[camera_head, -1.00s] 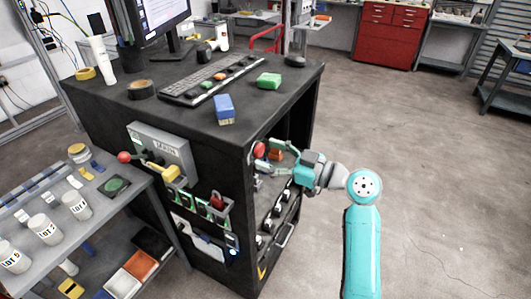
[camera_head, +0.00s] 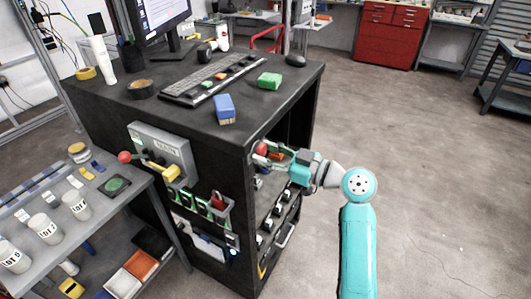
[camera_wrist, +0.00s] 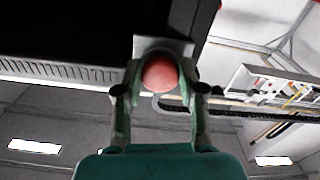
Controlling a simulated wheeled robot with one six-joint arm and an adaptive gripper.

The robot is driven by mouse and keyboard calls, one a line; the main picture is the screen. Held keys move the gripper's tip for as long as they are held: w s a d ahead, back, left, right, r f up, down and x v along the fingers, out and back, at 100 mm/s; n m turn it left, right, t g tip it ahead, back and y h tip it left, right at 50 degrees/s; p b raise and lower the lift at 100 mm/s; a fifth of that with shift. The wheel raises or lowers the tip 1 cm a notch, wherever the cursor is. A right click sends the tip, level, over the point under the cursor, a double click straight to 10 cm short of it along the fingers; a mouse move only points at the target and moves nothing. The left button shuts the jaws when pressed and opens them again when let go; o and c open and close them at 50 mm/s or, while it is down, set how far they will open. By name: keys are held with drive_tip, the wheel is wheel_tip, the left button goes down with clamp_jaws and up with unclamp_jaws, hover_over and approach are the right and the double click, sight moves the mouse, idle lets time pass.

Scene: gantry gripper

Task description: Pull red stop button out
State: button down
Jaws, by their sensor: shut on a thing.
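The red stop button (camera_head: 261,149) is a round red knob on the side of the black cabinet, near its front right corner. In the wrist view the red button (camera_wrist: 160,73) sits between my two fingertips, in front of a pale plate. My gripper (camera_head: 268,153) reaches in from the right, level with the button. In the wrist view my gripper (camera_wrist: 160,82) has a finger on each side of the button and is shut on it. The button's stem is hidden behind its head.
A grey switch box (camera_head: 163,150) with a yellow handle is left of the button. Open floor (camera_head: 430,170) lies to the right.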

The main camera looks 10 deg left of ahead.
drive_tip(key=shift+d, duration=0.2)
drive_tip(key=c, duration=0.7)
unclamp_jaws()
drive_tip(key=shift+o, duration=0.2)
drive_tip(key=shift+s+d, duration=0.1)
drive_tip(key=v, duration=1.2)
